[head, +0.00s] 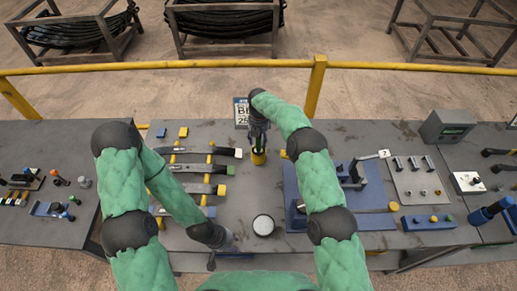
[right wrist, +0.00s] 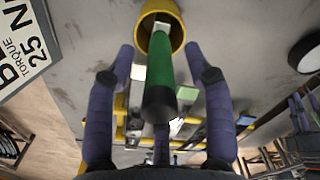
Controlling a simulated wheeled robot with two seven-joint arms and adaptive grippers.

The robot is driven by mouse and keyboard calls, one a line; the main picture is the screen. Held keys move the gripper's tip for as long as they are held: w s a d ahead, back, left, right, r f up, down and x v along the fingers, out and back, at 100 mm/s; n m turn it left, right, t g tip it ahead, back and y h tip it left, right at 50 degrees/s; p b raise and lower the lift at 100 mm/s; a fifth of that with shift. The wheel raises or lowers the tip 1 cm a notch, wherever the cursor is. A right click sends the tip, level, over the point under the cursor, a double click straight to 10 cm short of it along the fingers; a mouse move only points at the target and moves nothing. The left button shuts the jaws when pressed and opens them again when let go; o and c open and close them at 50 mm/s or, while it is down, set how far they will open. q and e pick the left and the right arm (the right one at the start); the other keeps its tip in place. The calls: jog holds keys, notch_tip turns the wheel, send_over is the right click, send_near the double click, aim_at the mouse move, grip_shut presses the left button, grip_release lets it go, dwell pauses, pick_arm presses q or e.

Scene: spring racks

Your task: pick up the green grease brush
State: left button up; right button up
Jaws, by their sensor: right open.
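The green grease brush (right wrist: 160,68) stands in a yellow cup (right wrist: 179,32) in the right wrist view. It has a green handle with a black end toward the camera. The yellow cup also shows in the head view (head: 258,158), where my right gripper hides most of the brush. My right gripper (head: 258,138) is above the cup. In the right wrist view its fingers (right wrist: 159,50) are open, one on each side of the brush, with a visible gap on both sides. My left gripper (head: 213,262) is low at the front edge of the table, its fingers too small to read.
A torque sign (head: 241,112) stands just behind the cup. Several dark leaf springs (head: 205,168) lie left of it. A blue fixture (head: 375,195) is on the right, and a round white-topped container (head: 263,225) is in front. A yellow rail (head: 190,64) runs behind the table.

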pick_arm(q)
jog(key=shift+w+f, duration=0.1)
jog(key=shift+f, duration=0.05)
pick_arm(e)
notch_tip(320, 180, down, 2)
jog(key=shift+f, duration=0.1)
grip_shut()
